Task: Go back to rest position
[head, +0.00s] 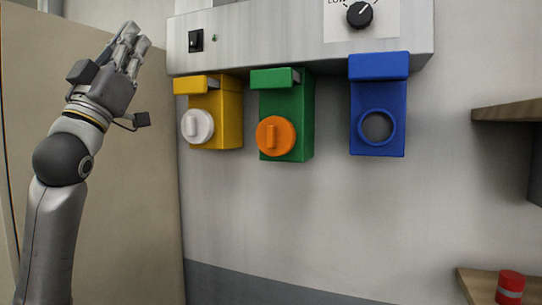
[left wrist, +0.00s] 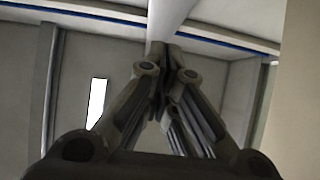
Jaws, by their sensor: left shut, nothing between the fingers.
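My left gripper (head: 130,45) is raised at the upper left of the head view, pointing up, with nothing in it. In the left wrist view its fingers (left wrist: 165,70) come together at the tips, with only ceiling and wall behind them. It is apart from the wall panel and the coloured boxes to its right. My right gripper is in neither view.
A grey panel (head: 270,35) carries a switch and a black knob (head: 360,14). Below hang a yellow box (head: 230,112) with a white knob, a green box (head: 300,110) with an orange knob, and a blue box (head: 390,95) with a round opening. A red cylinder (head: 510,285) stands on a shelf at lower right.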

